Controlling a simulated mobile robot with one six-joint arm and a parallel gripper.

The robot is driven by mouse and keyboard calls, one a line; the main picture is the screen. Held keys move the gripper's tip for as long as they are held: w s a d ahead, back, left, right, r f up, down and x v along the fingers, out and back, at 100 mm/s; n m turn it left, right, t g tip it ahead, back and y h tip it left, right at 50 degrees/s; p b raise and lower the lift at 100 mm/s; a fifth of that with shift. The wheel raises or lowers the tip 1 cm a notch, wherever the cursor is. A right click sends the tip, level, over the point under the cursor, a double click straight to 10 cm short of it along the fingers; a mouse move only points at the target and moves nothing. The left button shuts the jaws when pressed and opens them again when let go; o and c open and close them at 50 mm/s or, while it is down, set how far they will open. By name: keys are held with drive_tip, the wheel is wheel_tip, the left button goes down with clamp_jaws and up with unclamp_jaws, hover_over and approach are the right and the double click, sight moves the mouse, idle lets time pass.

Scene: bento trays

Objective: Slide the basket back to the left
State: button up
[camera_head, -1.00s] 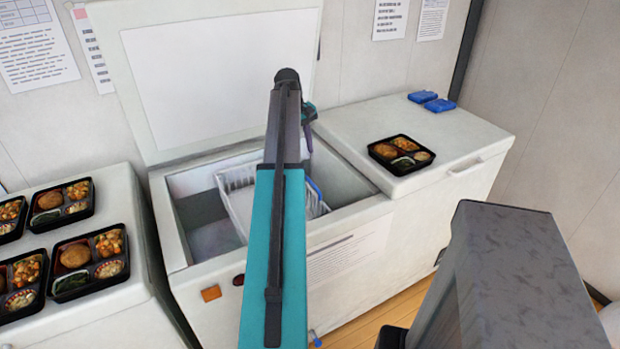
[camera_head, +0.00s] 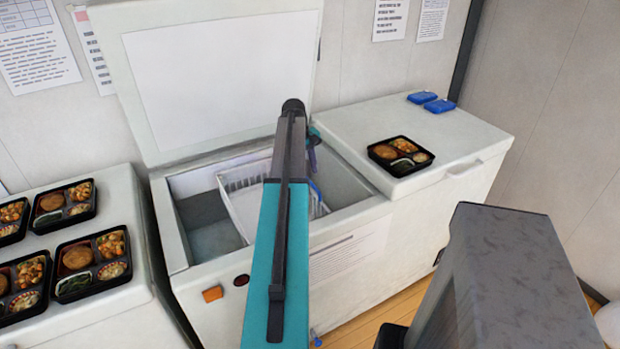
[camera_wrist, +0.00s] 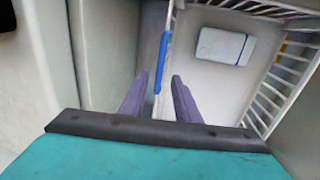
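The white wire basket (camera_head: 236,186) sits inside the open chest freezer, partly hidden behind my arm in the head view. Its blue handle (camera_head: 316,190) is at its right end. In the wrist view the handle (camera_wrist: 162,62) runs along the top of the basket's end wall. My gripper (camera_head: 313,158) is low over the freezer opening at that right end. In the wrist view its two purple fingers (camera_wrist: 159,92) are apart, one on each side of the wall, with gaps visible. Contact lower down cannot be made out.
A pale box (camera_wrist: 225,46) lies in the basket. The freezer (camera_head: 180,250) has free floor left of the basket and some space to its right. Its raised lid (camera_head: 215,80) stands behind. A bento tray (camera_head: 400,156) and blue packs (camera_head: 422,97) rest on the closed right part.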

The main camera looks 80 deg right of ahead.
sight(311, 183)
drive_tip(key=shift+s+d+f+p, duration=0.15)
drive_tip(key=shift+s+f+p, duration=0.05)
drive_tip(key=shift+f, duration=1)
drive_tip(key=shift+s+d+f+p, duration=0.15)
drive_tip(key=shift+f, duration=1)
clamp_jaws()
